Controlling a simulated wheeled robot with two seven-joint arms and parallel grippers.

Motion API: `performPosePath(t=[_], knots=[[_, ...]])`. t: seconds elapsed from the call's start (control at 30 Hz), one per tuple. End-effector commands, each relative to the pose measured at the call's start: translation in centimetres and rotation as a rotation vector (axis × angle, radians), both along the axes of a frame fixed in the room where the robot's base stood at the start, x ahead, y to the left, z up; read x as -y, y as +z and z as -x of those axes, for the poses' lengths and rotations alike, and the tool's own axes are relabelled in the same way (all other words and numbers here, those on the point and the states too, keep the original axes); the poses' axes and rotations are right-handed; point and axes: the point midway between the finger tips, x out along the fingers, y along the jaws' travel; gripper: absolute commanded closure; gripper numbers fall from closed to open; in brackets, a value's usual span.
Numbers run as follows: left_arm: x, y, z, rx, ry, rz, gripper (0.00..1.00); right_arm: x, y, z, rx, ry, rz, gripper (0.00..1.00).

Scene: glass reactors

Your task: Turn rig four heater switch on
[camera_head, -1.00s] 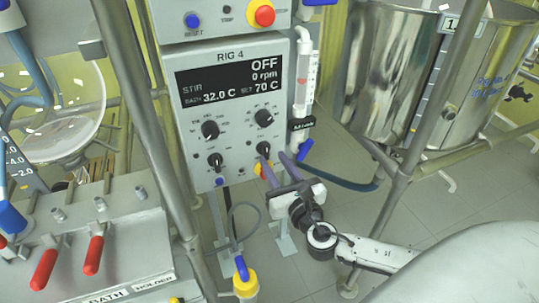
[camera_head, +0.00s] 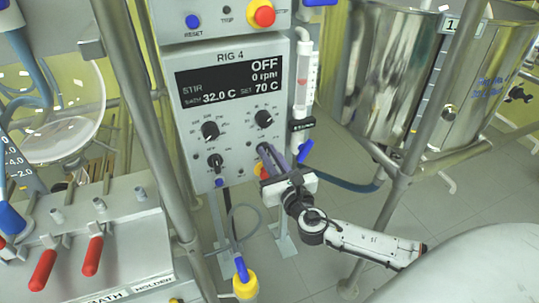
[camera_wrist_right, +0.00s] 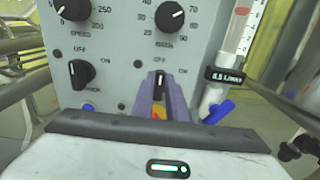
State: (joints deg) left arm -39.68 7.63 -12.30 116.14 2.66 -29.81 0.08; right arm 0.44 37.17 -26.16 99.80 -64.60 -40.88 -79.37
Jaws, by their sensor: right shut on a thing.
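The rig 4 control box (camera_head: 190,120) hangs upright with four knobs, two above two. Its display (camera_head: 225,82) reads OFF, 0 rpm, bath 32.0 C, set 70 C. My right gripper (camera_head: 265,152) is at the lower right switch, its purple fingers closed around it from the front. In the right wrist view the dark switch (camera_wrist_right: 160,78) shows between the fingertips, below a label that reads OFF. The lower left switch (camera_head: 215,161) is free and also shows in the wrist view (camera_wrist_right: 81,73). My left gripper is out of view.
A flow tube (camera_head: 303,85) with a blue valve handle (camera_head: 305,150) stands close right of the box. A metal frame post (camera_head: 150,110) runs along its left. Steel vessels (camera_head: 395,75) stand at the right.

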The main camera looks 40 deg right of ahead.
Motion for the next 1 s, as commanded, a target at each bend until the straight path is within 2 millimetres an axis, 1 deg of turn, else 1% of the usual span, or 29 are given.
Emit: performPosePath(t=[0.17, 0.37, 1.0], knots=[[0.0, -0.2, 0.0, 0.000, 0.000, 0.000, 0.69, 0.0, 0.0, 0.0, 0.008, -0.001, -0.033, 1.00], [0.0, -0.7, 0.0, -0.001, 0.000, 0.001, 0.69, 0.2, -0.2, 0.1, 0.032, -0.001, -0.134, 1.00], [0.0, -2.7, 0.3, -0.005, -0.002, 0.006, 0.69, 0.9, -0.5, 0.2, 0.170, -0.003, -0.701, 1.00]])
